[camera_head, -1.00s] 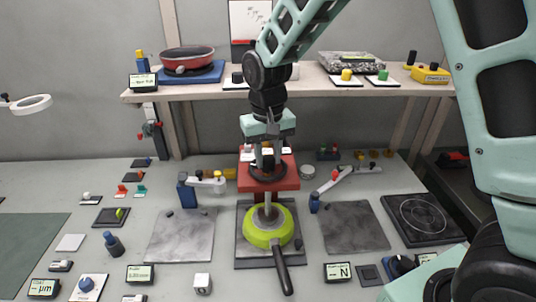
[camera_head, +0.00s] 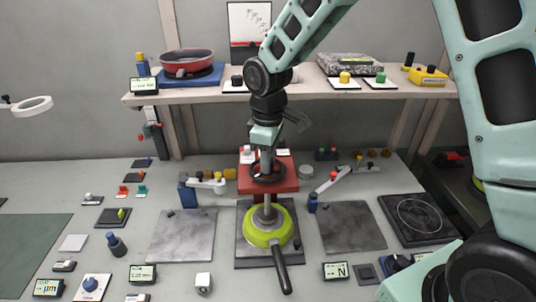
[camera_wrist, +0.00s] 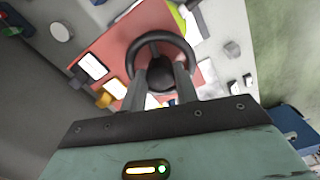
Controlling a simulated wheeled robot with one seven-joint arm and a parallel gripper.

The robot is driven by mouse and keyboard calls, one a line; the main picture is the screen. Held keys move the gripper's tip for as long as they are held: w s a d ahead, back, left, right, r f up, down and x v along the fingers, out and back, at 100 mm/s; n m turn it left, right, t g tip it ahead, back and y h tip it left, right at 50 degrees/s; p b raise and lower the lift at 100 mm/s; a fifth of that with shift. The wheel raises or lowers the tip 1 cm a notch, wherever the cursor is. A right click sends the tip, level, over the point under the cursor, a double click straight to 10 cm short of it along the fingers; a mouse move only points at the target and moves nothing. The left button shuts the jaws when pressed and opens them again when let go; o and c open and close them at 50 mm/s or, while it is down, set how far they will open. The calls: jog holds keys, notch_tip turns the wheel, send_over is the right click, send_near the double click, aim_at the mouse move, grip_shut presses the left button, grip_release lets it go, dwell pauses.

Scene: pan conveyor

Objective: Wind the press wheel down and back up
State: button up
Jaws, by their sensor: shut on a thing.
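The press is a red block with a dark handwheel (camera_head: 268,173) on top, at the middle of the bench. The wheel also shows in the wrist view (camera_wrist: 160,42) over the red press top (camera_wrist: 118,42). My gripper (camera_head: 267,160) points down at the wheel and is shut on it; in the wrist view its two fingers (camera_wrist: 163,85) reach the wheel's hub and near rim. The exact contact is partly hidden. Below the press, a lime-green pan (camera_head: 262,235) with a dark handle sits on a dark plate (camera_head: 243,258), under the press's metal ram (camera_head: 267,208).
Grey plates (camera_head: 182,238) lie left and right of the pan. Blue-based clamp arms (camera_head: 312,203) stand close on both sides of the press. A shelf (camera_head: 300,92) behind carries a red pan (camera_head: 187,60). Small readouts and knobs line the bench front.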

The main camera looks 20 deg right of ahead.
jog(key=n+p, duration=0.1)
jog(key=n, duration=0.1)
jog(key=n+p, duration=0.1)
jog(key=n, duration=0.2)
jog(key=shift+w+d+r+n, duration=0.1)
jog(key=shift+r+n, duration=0.1)
jog(key=shift+n, duration=0.1)
jog(key=shift+f+n+p, duration=0.1)
jog(key=shift+n+p, duration=1.05)
jog(key=shift+n, duration=0.65)
jog(key=o, duration=1)
notch_tip(320, 180, up, 17)
jog(key=b, duration=0.3)
